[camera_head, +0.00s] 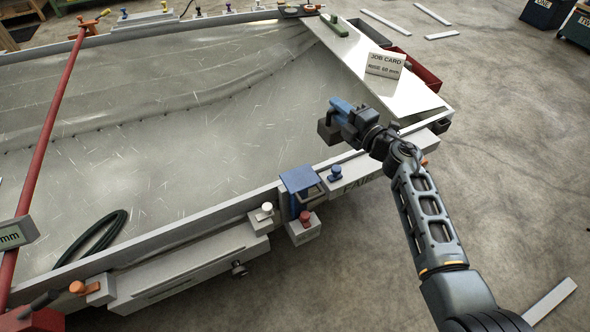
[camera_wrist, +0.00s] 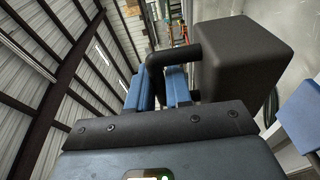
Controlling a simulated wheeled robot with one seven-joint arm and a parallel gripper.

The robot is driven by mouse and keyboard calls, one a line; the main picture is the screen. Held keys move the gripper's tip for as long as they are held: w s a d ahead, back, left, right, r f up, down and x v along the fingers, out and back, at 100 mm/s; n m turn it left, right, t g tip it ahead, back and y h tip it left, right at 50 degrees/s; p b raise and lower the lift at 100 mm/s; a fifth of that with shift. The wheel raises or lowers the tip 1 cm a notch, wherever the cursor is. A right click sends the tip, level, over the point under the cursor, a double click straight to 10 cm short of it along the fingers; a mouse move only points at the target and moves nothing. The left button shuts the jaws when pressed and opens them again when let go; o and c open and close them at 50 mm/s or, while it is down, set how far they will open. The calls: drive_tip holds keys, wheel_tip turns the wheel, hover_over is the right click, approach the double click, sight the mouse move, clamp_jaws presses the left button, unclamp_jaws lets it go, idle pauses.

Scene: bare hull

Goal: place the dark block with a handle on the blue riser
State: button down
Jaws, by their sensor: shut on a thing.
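The dark block (camera_head: 327,130) hangs in the air at the right part of the hull's near edge. My gripper (camera_head: 342,106) is shut on its handle; the blue fingers sit on the handle. In the wrist view the block (camera_wrist: 243,62) is at the upper right, and its black handle (camera_wrist: 180,54) passes between the blue fingers (camera_wrist: 163,90). The blue riser (camera_head: 299,179) stands on the near rim, lower left of the block and apart from it. A blue surface at the right edge of the wrist view (camera_wrist: 301,118) looks like the riser.
Knobs in white (camera_head: 266,209), red (camera_head: 304,217) and blue (camera_head: 335,173) stand near the riser. A job card (camera_head: 385,65) stands on a pale board (camera_head: 370,45) at the back right. A red pole (camera_head: 50,125) crosses the hull at left. A dark hose (camera_head: 95,238) lies inside.

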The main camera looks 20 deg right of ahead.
drive_tip(key=shift+w+r, duration=0.3)
drive_tip(key=shift+w, duration=0.05)
drive_tip(key=shift+a+f, duration=0.2)
drive_tip(key=shift+a, duration=0.1)
drive_tip(key=shift+s+a+f+b, duration=0.5)
drive_tip(key=shift+a+f+b, duration=0.35)
drive_tip(key=shift+a+f, duration=0.9)
drive_tip(key=shift+s+a+f+b, duration=0.45)
drive_tip(key=shift+a+f+b, duration=0.35)
drive_tip(key=shift+a+f, duration=0.9)
drive_tip(key=shift+s+a+f+b, duration=0.5)
drive_tip(key=shift+a+f+b, duration=0.35)
drive_tip(key=shift+a+f, duration=0.9)
drive_tip(key=shift+f, duration=0.1)
drive_tip(key=c, duration=1.5)
unclamp_jaws()
drive_tip(key=shift+s+f, duration=0.1)
drive_tip(key=shift+f, duration=0.15)
drive_tip(key=o, duration=0.4)
drive_tip(key=shift+o, duration=0.3)
